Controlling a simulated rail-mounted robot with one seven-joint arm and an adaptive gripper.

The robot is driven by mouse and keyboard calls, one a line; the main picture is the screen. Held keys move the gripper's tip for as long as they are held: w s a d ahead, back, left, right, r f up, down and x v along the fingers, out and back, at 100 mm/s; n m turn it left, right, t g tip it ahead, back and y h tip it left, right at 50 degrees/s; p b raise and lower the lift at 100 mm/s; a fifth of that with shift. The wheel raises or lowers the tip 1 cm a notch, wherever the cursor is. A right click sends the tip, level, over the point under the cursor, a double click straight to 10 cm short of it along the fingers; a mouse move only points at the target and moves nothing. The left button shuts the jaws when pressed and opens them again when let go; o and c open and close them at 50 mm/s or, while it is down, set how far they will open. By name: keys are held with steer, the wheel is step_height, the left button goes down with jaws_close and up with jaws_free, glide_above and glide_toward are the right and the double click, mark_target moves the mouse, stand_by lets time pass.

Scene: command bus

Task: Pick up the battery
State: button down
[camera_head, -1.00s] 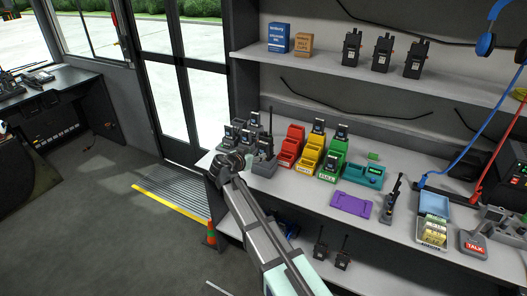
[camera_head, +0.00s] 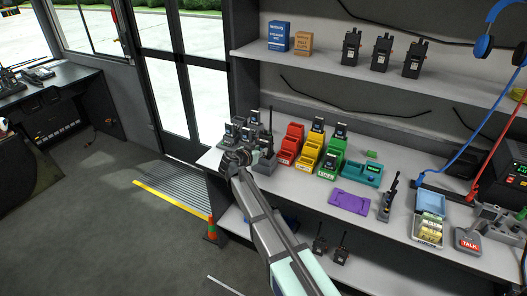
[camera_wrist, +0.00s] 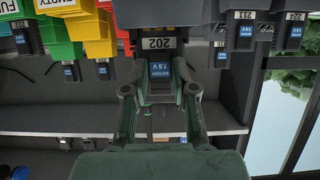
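Several dark batteries with blue labels sit in the charger units on the bench. In the wrist view, one battery (camera_wrist: 160,72) marked 7.5 V hangs straight ahead beneath a dark unit labelled 202 (camera_wrist: 158,43).
Red (camera_head: 290,144), yellow (camera_head: 309,152) and green (camera_head: 330,159) bins stand to the right of the dark chargers. A dark radio unit with an antenna (camera_head: 266,161) stands close by my gripper. A purple tray (camera_head: 349,202) lies farther right.

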steer(key=shift+r, duration=0.15)
step_height(320, 180, up, 20)
steer(key=b, duration=0.4)
steer(key=shift+b, duration=0.35)
stand_by(0.5)
steer(key=shift+f, duration=0.2)
stand_by(0.4)
